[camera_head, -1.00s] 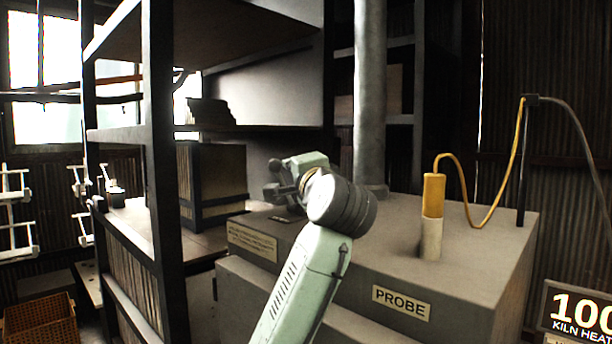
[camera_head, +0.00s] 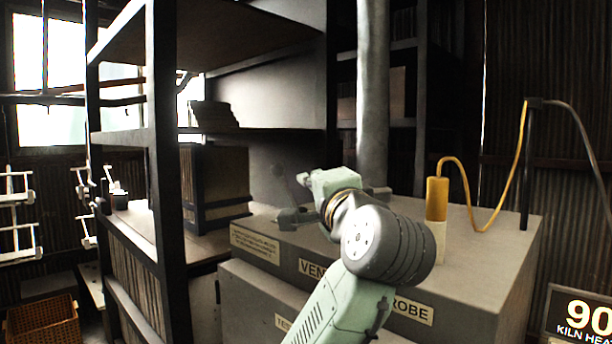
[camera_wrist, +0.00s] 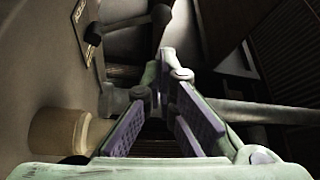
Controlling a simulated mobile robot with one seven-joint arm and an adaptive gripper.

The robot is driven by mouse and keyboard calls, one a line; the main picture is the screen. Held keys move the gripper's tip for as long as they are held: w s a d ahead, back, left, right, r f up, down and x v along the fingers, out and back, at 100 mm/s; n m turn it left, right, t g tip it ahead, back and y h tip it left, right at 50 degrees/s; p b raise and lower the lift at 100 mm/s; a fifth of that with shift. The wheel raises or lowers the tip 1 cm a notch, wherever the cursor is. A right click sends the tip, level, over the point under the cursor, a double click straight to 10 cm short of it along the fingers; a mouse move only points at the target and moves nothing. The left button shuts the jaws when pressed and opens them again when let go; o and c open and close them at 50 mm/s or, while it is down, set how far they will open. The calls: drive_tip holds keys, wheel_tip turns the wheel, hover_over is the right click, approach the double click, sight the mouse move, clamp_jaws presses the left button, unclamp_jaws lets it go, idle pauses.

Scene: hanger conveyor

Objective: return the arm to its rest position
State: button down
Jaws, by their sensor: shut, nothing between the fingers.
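My pale green arm rises from the bottom of the head view, its grey joint in front of the kiln box (camera_head: 480,250). My gripper (camera_head: 304,180) is above the box top, pointing left and away, and its fingertips are small and dark there. In the wrist view my gripper (camera_wrist: 165,78) shows two purple-padded fingers that converge at the tips, with nothing held. A grey handle (camera_head: 292,218) sits on the box near the VENT label (camera_head: 312,268), below and apart from the gripper. My joint partly covers the PROBE label (camera_head: 412,311).
A yellow-and-white probe (camera_head: 437,210) stands on the box right of my arm, with a yellow cable (camera_head: 480,220) looping to a post. A vertical pipe (camera_head: 373,90) stands behind my wrist. A dark shelf frame (camera_head: 165,180) is at left. A sign (camera_head: 578,315) reads 90.

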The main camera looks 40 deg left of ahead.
drive_tip(key=shift+s+d+f, duration=0.1)
drive_tip(key=shift+s+d, duration=0.3)
drive_tip(key=shift+d, duration=0.2)
